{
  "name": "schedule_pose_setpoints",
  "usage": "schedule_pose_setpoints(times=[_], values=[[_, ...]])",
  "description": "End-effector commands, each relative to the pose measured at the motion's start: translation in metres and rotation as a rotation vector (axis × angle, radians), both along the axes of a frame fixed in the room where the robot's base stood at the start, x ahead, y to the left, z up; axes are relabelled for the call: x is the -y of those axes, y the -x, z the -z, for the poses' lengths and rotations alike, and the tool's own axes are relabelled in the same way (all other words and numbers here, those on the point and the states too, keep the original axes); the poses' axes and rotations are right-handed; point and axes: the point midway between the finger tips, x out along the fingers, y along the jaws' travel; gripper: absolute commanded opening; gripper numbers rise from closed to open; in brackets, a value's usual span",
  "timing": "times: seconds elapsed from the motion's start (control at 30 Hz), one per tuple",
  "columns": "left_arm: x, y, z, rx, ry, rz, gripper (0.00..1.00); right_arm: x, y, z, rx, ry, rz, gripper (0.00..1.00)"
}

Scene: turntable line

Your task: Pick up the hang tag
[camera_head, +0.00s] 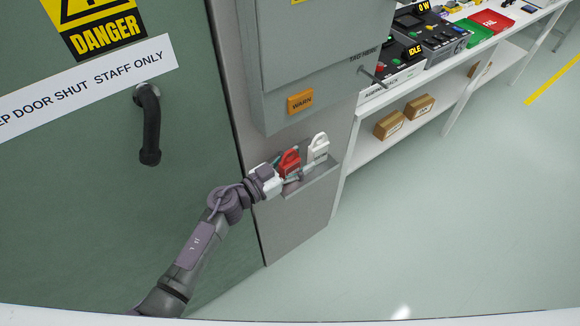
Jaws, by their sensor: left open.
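A white tag-shaped piece with a hole near its top and small print, apparently the hang tag (318,147), stands upright in a shallow grey holder (318,184) on the cabinet column. A red piece with a loop top (289,162) stands just to its left in the same holder. My left gripper (293,178) is open, low in front of the red piece and to the lower left of the white tag. Its fingers are small here, and I cannot tell whether they touch the red piece. My right gripper is out of view.
A grey box with an orange WARN label (300,101) hangs above the holder. A peg (374,76) juts out under the words TAG HERE. A green door with a black handle (149,125) is at left. A white bench (455,95) with devices and cartons stands at right.

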Motion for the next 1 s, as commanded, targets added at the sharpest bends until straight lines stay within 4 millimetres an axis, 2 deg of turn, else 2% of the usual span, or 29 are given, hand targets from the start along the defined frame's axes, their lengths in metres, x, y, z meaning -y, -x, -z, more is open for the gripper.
schedule_pose_setpoints(times=[0.13, 0.47, 0.83, 1.0], values=[[-0.001, 0.000, 0.000, -0.001, -0.001, -0.001, 0.54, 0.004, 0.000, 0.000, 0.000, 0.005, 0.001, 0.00], [-0.001, 0.000, 0.000, -0.001, -0.001, -0.001, 0.00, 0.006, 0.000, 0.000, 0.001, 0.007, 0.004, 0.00], [0.000, 0.001, -0.002, 0.001, -0.001, -0.001, 0.00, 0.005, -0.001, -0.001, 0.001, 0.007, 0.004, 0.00], [0.001, 0.003, -0.015, 0.004, -0.003, 0.000, 0.00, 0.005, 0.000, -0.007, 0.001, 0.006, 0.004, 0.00]])
